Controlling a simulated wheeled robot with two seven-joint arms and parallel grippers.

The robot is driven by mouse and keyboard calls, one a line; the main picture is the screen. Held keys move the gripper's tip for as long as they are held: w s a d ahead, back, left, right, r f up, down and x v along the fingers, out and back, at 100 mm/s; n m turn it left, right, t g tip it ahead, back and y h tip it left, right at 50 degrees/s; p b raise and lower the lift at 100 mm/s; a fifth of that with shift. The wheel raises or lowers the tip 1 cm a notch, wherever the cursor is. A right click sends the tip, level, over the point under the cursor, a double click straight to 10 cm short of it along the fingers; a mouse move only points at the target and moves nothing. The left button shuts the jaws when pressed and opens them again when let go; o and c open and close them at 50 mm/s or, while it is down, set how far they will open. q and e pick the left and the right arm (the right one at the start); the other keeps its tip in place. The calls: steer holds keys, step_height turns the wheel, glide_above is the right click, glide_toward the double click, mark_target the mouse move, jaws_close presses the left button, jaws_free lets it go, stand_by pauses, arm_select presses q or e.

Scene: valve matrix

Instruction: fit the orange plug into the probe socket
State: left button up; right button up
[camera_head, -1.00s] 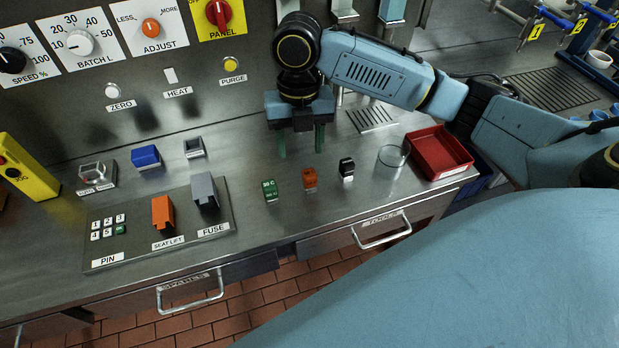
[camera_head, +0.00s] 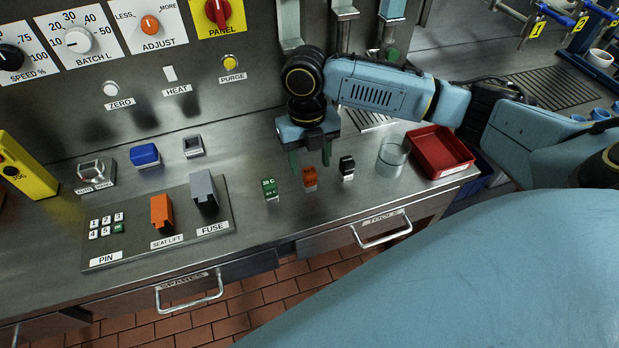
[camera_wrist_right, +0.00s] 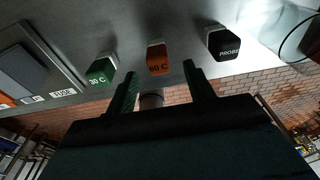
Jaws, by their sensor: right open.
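The orange plug (camera_head: 310,177), marked 60 C in the wrist view (camera_wrist_right: 158,60), stands upright on the steel counter, between a green plug and a black block. The black block (camera_head: 347,165) is labelled PROBE in the wrist view (camera_wrist_right: 225,44) and sits on a small pale base to the right of the orange plug. My right gripper (camera_head: 310,160) is open and points down, just behind and above the orange plug. In the wrist view its fingers (camera_wrist_right: 159,73) lie on either side of the orange plug, with nothing held. My left gripper is out of view.
The green 30 C plug (camera_head: 270,189) stands close on the left. A clear glass (camera_head: 391,160) and red tray (camera_head: 440,152) are on the right. A panel (camera_head: 140,254) with an orange seat-lift block and grey fuse block lies left. The counter's front edge is close.

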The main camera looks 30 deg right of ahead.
mark_target(310, 171)
step_height(310, 171, down, 4)
steer(key=shift+s+a+r, duration=0.1)
steer(key=shift+s, duration=0.05)
steer(key=shift+c, duration=0.4)
steer(key=c, duration=1)
steer(key=shift+r, duration=0.1)
